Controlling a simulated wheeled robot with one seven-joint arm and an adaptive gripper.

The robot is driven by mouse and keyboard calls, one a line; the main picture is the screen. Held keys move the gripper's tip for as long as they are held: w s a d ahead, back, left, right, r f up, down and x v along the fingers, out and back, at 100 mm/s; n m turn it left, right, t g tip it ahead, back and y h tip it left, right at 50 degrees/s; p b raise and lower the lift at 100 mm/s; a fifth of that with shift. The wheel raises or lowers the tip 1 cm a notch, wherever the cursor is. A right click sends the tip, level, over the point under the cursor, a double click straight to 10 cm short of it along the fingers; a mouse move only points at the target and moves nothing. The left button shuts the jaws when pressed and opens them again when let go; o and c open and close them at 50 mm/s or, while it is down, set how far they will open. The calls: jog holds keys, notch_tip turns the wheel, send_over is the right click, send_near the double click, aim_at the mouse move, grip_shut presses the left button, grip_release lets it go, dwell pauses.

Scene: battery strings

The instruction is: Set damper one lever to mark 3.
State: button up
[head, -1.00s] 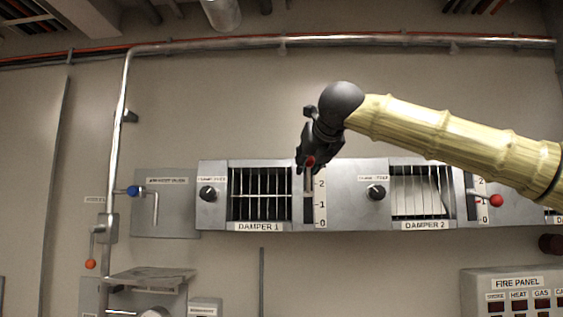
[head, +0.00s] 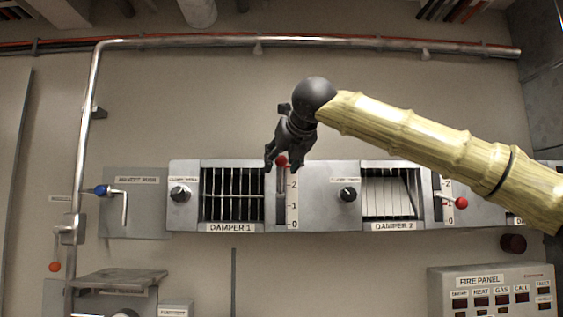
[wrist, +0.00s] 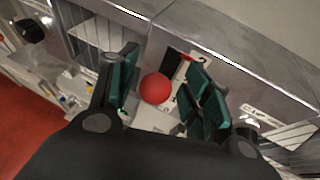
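The damper one lever has a red ball knob (head: 281,160), which stands above the figure 2, near the top of its scale (head: 293,205). The mark 3 cannot be read in the head view; my gripper covers that part. My gripper (head: 281,165) reaches down from above with a finger on each side of the knob. In the wrist view the red knob (wrist: 155,88) sits between the green-padded fingers of my gripper (wrist: 165,92). The fingers are apart, with a clear gap between the knob and the right finger. The knob is nearer the left finger.
The damper one grille (head: 232,194) and a black selector knob (head: 180,194) are left of the lever. The damper two selector (head: 347,194) and red lever knob (head: 461,203) are to the right. A fire panel (head: 490,292) is low right.

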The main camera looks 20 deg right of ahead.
jog(key=shift+f, duration=0.1)
jog(key=shift+s+a, duration=0.15)
jog(key=shift+s, duration=0.25)
jog(key=v, duration=1.1)
